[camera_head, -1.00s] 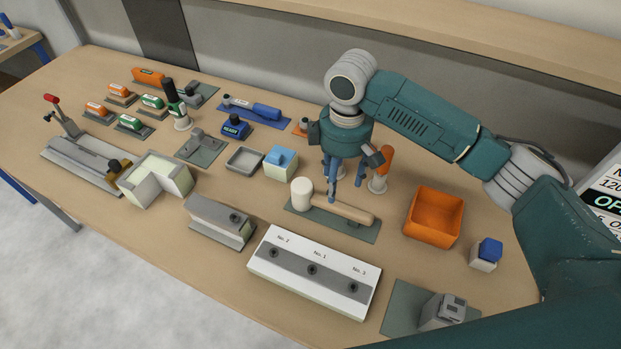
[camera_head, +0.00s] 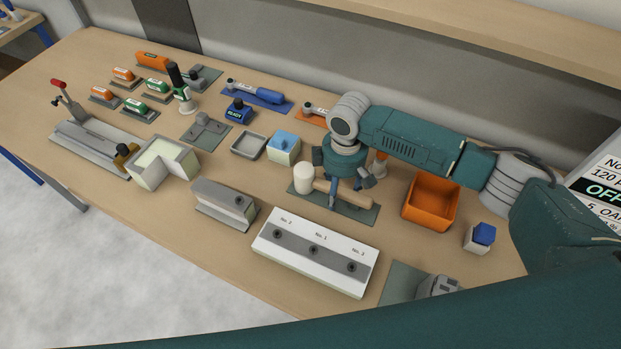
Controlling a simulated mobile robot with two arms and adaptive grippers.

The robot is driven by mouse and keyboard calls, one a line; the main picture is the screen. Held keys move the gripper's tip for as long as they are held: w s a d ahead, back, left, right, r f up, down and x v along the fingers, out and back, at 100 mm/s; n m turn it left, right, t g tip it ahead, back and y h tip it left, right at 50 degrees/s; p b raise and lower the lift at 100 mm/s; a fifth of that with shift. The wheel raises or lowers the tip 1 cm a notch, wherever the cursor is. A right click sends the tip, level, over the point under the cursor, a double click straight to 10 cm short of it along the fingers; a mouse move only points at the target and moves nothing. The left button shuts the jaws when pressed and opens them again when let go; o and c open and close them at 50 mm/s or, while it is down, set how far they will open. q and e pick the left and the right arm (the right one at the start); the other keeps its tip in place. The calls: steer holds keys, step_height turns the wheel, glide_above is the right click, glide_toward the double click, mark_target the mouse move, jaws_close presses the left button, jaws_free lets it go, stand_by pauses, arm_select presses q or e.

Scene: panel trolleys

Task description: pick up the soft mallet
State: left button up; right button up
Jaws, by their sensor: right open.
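The soft mallet (camera_head: 304,178) lies on a dark green mat (camera_head: 362,216). Its pale cylindrical head is at the left and its tan wooden handle points right. My right gripper (camera_head: 333,200) is open and has come down at the handle, close to the head. One blue finger shows on the near side of the handle. My left gripper is not in view.
An orange bin (camera_head: 432,201) stands just right of the handle. A white block with three numbered holes (camera_head: 315,252) is in front. A blue-topped box (camera_head: 283,147) stands behind left of the head. An orange-handled tool (camera_head: 380,166) is partly hidden behind my gripper.

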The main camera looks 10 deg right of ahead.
mark_target(339, 186)
steer(key=shift+c, duration=0.5)
steer(key=c, duration=0.4)
jaws_close()
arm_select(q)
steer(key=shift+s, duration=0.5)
arm_select(e)
steer(key=shift+r, duration=0.1)
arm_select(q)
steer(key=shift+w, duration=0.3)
arm_select(e)
steer(key=shift+w, duration=0.1)
steer(key=shift+r, duration=0.55)
arm_select(q)
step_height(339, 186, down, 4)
steer(key=b, duration=0.3)
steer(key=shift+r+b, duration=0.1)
steer(key=shift+b, duration=0.3)
arm_select(e)
step_height(339, 186, up, 19)
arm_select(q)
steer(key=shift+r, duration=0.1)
